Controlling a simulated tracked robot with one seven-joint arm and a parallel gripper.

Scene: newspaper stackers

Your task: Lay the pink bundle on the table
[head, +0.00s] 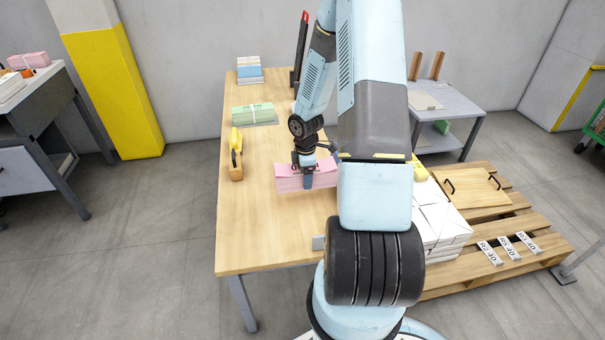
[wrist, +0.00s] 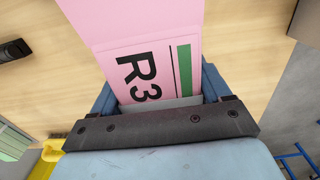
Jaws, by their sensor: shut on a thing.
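The pink bundle (head: 297,180) is a flat pink stack in the head view, over the wooden table (head: 245,215). My gripper (head: 309,178) is shut on it from above, near the middle of its front side. In the wrist view the bundle (wrist: 140,30) fills the space between the jaws. A label with "R3" and a green bar shows on it. I cannot tell whether the bundle touches the table or hangs just above it. My arm hides part of the table's right side.
A green bundle (head: 254,113) and a blue-and-white stack (head: 249,69) lie farther back on the table. A yellow tool (head: 236,153) lies at the left edge. White bundles (head: 437,215) sit on a pallet (head: 480,270) to the right. The table's front left is clear.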

